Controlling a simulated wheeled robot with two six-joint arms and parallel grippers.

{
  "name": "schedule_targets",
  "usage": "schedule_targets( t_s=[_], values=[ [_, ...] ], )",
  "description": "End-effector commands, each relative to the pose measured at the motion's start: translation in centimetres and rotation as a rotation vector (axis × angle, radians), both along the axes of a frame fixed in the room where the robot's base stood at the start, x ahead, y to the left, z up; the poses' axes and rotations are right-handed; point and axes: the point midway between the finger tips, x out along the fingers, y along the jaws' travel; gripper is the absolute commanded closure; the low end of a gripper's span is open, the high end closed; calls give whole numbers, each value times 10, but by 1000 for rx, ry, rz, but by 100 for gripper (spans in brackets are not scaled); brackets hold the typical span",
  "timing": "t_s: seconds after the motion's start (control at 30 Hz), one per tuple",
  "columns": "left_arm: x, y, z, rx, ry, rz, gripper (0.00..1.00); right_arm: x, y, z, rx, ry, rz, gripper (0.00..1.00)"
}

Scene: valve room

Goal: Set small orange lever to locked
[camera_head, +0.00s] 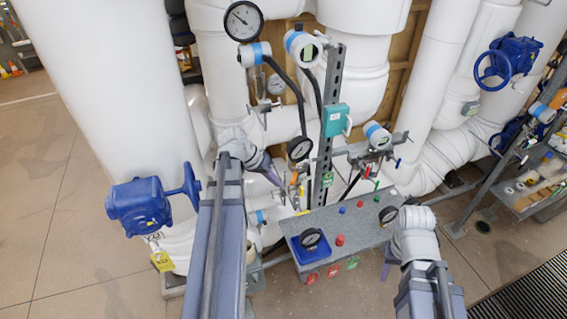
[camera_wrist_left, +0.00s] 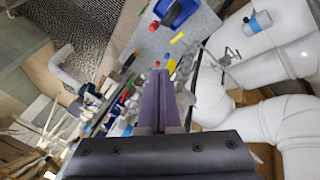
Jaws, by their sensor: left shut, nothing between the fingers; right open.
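A small orange lever (camera_head: 294,178) shows in the head view among small valves and fittings left of the upright grey strut. My left gripper (camera_head: 276,180) is shut and empty, its purple fingers just left of that lever. I cannot tell whether they touch it. In the left wrist view the closed purple fingertips (camera_wrist_left: 160,74) point towards small red and yellow parts. I cannot tell which of these, if any, is the orange lever. My right gripper (camera_head: 388,264) is open beside the right end of the grey panel, partly hidden by its own wrist.
The grey panel (camera_head: 352,222) carries gauges, small buttons and a blue box (camera_head: 311,246). The strut (camera_head: 326,130) holds a teal box (camera_head: 335,120). Large white pipes (camera_head: 110,80) stand behind and at left. A blue valve (camera_head: 138,206) is at left.

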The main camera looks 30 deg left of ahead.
Motion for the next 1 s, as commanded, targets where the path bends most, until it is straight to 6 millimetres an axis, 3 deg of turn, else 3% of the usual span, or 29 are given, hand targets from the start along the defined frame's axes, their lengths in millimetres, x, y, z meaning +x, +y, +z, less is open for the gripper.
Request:
schedule_targets(
  t_s=[0.03, 0.1, 0.33, 0.77, 1.0],
  values=[
    [-1, 19, 16, -8, -23, 27, 100, 0, 0, 13, 0, 0, -1, 50],
    [-2, 37, 25, -18, -53, 49, 100, 0, 0, 19, 0, 0, -2, 50],
    [-7, 71, 42, -32, -111, 92, 100, 0, 0, 30, 1, 1, -3, 50],
    [-8, 75, 43, -33, -120, 97, 100, 0, 0, 29, 1, 1, -3, 50],
    [2, 68, 22, -33, -120, 96, 100, 0, 0, 8, 0, 1, 5, 50]
  ],
)
